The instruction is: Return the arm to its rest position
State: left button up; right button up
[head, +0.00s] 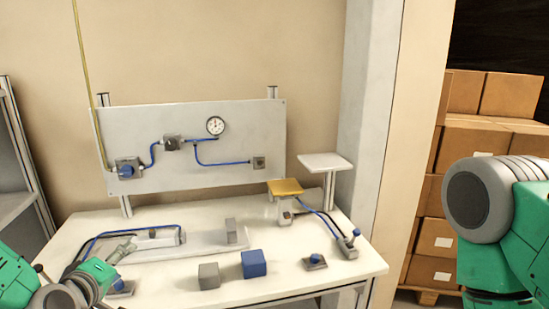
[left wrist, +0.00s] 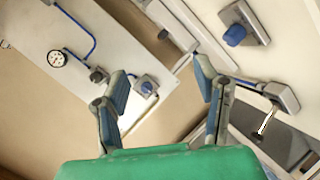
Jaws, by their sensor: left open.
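My left gripper (head: 122,252) is at the lower left of the head view, over the left part of the white table (head: 210,290). In the left wrist view the left gripper (left wrist: 162,82) has its two fingers spread wide, with nothing held between them. My green and grey right arm (head: 500,205) shows at the right edge of the head view. Its gripper is out of the picture.
A white panel (head: 225,170) with a gauge (head: 215,125) and blue tubes stands behind the table. A grey cube (head: 209,276) and a blue cube (head: 254,264) sit near the front. A yellow-topped block (head: 285,187) stands right. Cartons (head: 435,240) are stacked beyond.

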pick_arm(q)
jog(key=s+d+f+m+g+h+b, duration=0.1)
jog(key=s+d+f+m+g+b, duration=0.2)
jog(key=s+f, duration=0.6)
jog(key=s+d+f+m+g+b, duration=0.1)
jog(key=s+d+f+m+g, duration=0.3)
jog(key=f, duration=0.8)
jog(key=s+f+m+g+b, duration=0.1)
jog(key=s+f+m+g, duration=0.1)
jog(key=s, duration=0.4)
jog(key=s+a+f+m+g+b, duration=0.1)
jog(key=s+f+m+g, duration=0.1)
jog(key=s+f, duration=0.3)
jog(key=s+a+f+m+g+b, duration=0.1)
jog(key=s+f+g, duration=0.1)
jog(key=s, duration=0.7)
jog(key=shift+f+m+y, duration=0.3)
jog(key=shift+f+m, duration=0.1)
jog(key=shift+f, duration=0.5)
jog(key=shift+a, duration=0.15)
